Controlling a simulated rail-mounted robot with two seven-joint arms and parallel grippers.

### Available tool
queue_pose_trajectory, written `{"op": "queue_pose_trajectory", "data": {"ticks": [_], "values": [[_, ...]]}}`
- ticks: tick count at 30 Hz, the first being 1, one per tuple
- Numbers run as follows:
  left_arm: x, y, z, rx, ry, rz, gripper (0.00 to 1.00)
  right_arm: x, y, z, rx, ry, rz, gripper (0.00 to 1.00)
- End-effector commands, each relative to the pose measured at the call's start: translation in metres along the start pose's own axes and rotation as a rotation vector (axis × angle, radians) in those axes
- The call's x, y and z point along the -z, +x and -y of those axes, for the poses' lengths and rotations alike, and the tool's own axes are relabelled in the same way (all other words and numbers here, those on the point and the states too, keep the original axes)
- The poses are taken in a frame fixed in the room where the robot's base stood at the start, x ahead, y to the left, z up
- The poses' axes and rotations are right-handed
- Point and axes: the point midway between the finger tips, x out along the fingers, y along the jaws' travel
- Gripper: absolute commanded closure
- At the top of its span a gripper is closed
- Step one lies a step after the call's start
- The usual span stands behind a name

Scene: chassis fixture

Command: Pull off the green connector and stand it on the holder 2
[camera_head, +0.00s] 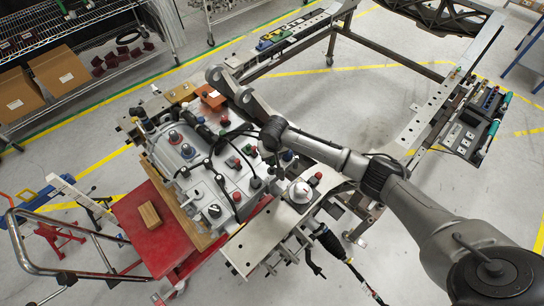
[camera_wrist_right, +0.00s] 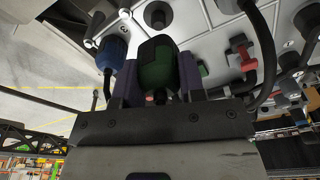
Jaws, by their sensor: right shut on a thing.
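The green connector (camera_wrist_right: 157,62) stands between the two purple fingers of my right gripper (camera_wrist_right: 157,80) in the right wrist view. The gripper is shut on it. The surface of the grey unit (camera_wrist_right: 215,35) is close behind; whether the connector still touches its seat is hidden. In the head view my right arm reaches from the lower right over the grey unit (camera_head: 190,155); the fingertips and connector cannot be made out there. Circled number labels show on the unit in the wrist view, but I cannot tell holder 2 clearly. My left gripper is not in view.
A blue connector (camera_wrist_right: 111,52) stands close left of the gripper, and a red handle (camera_wrist_right: 243,55) is to the right. Black cables loop beside them. In the head view a red cart (camera_head: 150,235) carries a wooden block (camera_head: 149,214) in front of the unit.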

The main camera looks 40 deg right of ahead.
Motion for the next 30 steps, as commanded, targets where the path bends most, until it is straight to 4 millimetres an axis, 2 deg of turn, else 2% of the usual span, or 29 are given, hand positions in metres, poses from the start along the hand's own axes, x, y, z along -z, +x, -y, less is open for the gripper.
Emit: {"op": "queue_pose_trajectory", "data": {"ticks": [1, 10, 12, 30], "values": [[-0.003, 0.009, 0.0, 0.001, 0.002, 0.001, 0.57, -0.001, 0.008, 0.0, 0.0, 0.0, -0.001, 0.96], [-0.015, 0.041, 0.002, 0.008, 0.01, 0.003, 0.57, -0.004, 0.034, 0.0, 0.001, 0.001, -0.001, 0.96], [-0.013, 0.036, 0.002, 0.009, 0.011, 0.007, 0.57, -0.003, 0.027, 0.0, 0.001, 0.001, -0.001, 0.96], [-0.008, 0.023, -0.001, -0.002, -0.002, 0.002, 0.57, -0.004, 0.027, -0.001, -0.001, 0.001, 0.001, 0.96]]}}
